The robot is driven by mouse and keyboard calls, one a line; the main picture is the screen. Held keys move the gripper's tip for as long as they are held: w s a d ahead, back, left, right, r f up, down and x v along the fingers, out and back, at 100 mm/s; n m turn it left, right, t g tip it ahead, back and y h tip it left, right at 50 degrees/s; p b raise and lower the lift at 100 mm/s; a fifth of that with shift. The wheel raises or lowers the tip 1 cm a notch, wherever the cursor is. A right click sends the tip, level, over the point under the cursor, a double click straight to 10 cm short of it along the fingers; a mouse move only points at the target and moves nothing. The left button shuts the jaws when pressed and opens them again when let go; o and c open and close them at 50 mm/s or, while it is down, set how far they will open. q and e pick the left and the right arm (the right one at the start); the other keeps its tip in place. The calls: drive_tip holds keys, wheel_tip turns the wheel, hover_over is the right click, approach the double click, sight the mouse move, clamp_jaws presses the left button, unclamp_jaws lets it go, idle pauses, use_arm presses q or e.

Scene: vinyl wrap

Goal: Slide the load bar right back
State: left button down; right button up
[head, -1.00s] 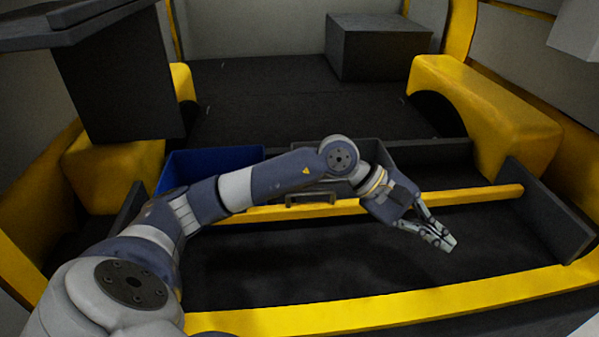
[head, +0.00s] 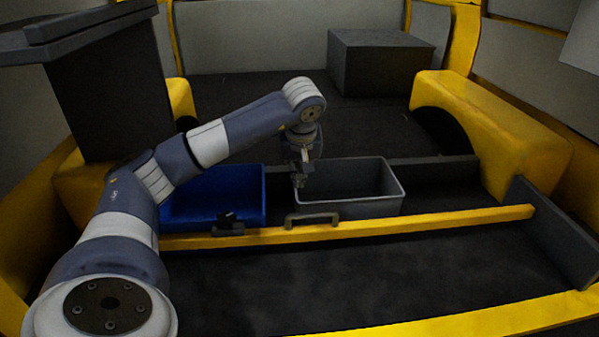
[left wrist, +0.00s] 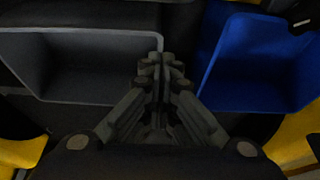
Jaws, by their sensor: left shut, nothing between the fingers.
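The load bar (head: 430,222) is a long yellow bar across the van floor, in front of the bins, with a grey handle (head: 311,219) near its middle and a dark fitting (head: 229,224) to the left. My left gripper (head: 299,182) points down at the left end of the grey bin, behind the bar and apart from it. In the left wrist view its fingers (left wrist: 155,66) are together and empty, between the grey and blue bins. My right gripper is not in view.
The blue bin (head: 259,196) and grey bin (head: 398,190) stand side by side behind the bar. Yellow wheel-arch covers (head: 500,120) flank the floor. A dark box (head: 380,65) sits at the back. The floor (head: 380,275) before the bar is clear.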

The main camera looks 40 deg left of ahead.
use_arm(q)
drive_tip(key=b+x, duration=0.1)
drive_tip(key=x, duration=0.5)
drive_tip(key=shift+d, duration=0.1)
drive_tip(key=s+d, duration=0.2)
drive_tip(key=d, duration=0.1)
drive_tip(key=shift+s+f, duration=0.15)
drive_tip(key=shift+s, duration=0.15)
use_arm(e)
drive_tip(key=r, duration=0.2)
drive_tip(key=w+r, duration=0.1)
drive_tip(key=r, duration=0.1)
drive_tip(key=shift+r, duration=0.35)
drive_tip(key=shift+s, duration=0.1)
use_arm(q)
drive_tip(key=shift+a, duration=0.1)
